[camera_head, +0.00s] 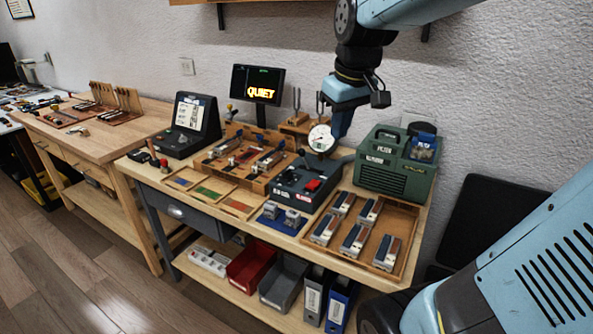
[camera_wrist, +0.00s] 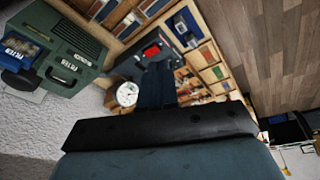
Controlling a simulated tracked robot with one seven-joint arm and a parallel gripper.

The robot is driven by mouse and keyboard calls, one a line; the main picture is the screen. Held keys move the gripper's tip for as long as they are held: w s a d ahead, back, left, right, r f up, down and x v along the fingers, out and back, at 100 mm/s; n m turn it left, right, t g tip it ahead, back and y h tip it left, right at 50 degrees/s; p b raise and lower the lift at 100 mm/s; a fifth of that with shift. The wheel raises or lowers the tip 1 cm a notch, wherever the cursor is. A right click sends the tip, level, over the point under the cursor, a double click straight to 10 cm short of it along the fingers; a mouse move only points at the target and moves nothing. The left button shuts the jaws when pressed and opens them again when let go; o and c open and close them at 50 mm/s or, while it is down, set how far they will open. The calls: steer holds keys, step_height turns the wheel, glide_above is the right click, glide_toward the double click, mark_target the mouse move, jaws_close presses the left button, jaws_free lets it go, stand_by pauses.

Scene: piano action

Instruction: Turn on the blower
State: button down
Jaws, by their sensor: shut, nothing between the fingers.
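A green boxy machine (camera_head: 396,160) with vents and labels, one seeming to read FILTER, stands at the back right of the workbench. It looks like the blower, and it also shows at the upper left of the wrist view (camera_wrist: 62,45). Left of it is a dark box (camera_head: 300,186) with a red switch (camera_head: 313,185) and a round white dial gauge (camera_head: 321,138). The switch position is too small to tell. My gripper (camera_head: 338,132) is shut and empty, pointing down just beside the gauge. Its dark fingers (camera_wrist: 157,88) show in the wrist view, partly covering the dark box.
A monitor (camera_head: 258,85) reading QUIET stands at the back. A wooden tray (camera_head: 404,268) with several small blocks lies in front of the green machine. Tuning forks (camera_head: 296,104) stand behind the gauge. A wooden rack (camera_head: 222,166) and a dark device (camera_head: 190,125) are to the left.

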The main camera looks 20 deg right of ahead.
steer(key=w+f+n+g, duration=0.2)
steer(key=w+f+n, duration=0.1)
steer(key=w, duration=0.6)
steer(key=n+g, duration=0.2)
steer(key=n, duration=0.1)
glide_above(311, 185)
steer(key=w+d, duration=0.1)
steer(key=w, duration=0.1)
step_height(311, 185, down, 6)
steer(key=shift+s+d+r+y, duration=0.1)
steer(key=shift+s+y, duration=0.05)
steer(key=shift+y, duration=0.25)
steer(key=f, duration=0.4)
steer(key=s+f, duration=0.1)
steer(key=f, duration=0.4)
steer(key=a+f, duration=0.1)
steer(key=f, duration=0.4)
steer(key=shift+s+a, duration=0.1)
steer(key=shift+s, duration=0.05)
steer(key=shift+f, duration=0.1)
steer(key=shift+w+d+r, duration=0.25)
steer(key=shift+w+d, duration=0.25)
